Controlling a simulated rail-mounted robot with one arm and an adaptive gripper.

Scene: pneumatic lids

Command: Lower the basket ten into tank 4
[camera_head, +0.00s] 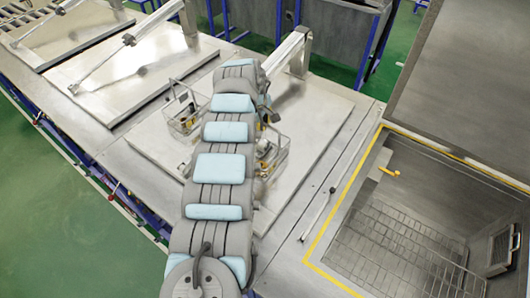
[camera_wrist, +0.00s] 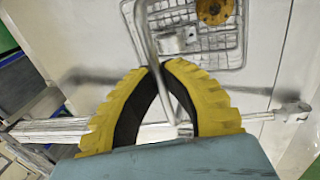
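In the head view, one wire basket (camera_head: 183,122) stands left of my arm and another wire basket (camera_head: 277,155) is right of it, partly hidden by the arm. Both hold small parts. No number is readable on either. My arm hides the gripper in the head view. In the wrist view, my gripper (camera_wrist: 161,66) has its yellow fingers closed around the upright metal handle (camera_wrist: 152,45) of a basket (camera_wrist: 238,52), which holds an orange disc and a grey block. I cannot tell which basket this is. The open tank (camera_head: 375,190), with yellow edging, is at the right; no number shows.
The tank's raised lid (camera_head: 460,80) stands behind its opening, and a wire rack (camera_head: 400,245) lies inside. Closed metal lids (camera_head: 75,45) with slanted rods cover the bench at the left. A rod (camera_head: 318,215) lies along the deck between my arm and the tank.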

